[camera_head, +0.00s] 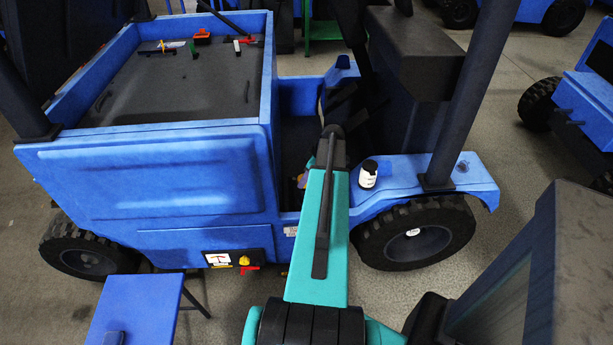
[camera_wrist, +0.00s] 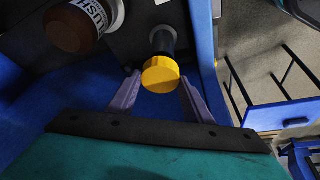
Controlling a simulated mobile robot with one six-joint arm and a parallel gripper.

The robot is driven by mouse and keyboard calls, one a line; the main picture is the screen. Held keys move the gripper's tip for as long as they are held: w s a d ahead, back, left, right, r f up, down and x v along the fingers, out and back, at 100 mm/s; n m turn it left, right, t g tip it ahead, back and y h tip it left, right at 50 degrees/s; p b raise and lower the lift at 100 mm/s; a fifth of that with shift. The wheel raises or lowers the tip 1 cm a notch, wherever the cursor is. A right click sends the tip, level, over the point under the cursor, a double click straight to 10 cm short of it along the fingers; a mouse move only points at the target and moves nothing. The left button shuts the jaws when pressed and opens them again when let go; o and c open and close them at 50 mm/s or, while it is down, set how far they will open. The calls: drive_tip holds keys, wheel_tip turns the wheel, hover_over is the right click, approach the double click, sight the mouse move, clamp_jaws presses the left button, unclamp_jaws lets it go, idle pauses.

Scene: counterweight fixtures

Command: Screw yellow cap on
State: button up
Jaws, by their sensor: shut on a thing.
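The yellow cap (camera_wrist: 160,76) is in the middle of the wrist view, its flat round face toward the camera. My gripper (camera_wrist: 159,84) has one pale purple finger on each side of the cap and is shut on it. A black cylindrical neck (camera_wrist: 162,42) runs up behind the cap and lines up with it. I cannot tell whether the cap's thread is engaged on it. In the head view my teal arm reaches into the gap in the blue vehicle (camera_head: 160,180), and my gripper and the held cap are hidden.
A dark bottle with a white label (camera_head: 368,173) stands on the blue fender; a labelled bottle also shows in the wrist view (camera_wrist: 72,28). Small tools (camera_head: 202,38) lie in the vehicle's bed. A blue bench (camera_head: 140,305) stands at lower left.

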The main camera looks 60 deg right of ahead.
drive_tip(key=shift+f+b, duration=1.6)
drive_tip(key=shift+f, duration=0.4)
idle(1.2)
drive_tip(key=o, duration=1.1)
drive_tip(key=shift+r, duration=0.15)
drive_tip(key=b+v, duration=0.1)
drive_tip(key=v, duration=1.2)
drive_tip(key=shift+s+r, duration=0.15)
drive_tip(key=shift+r, duration=0.15)
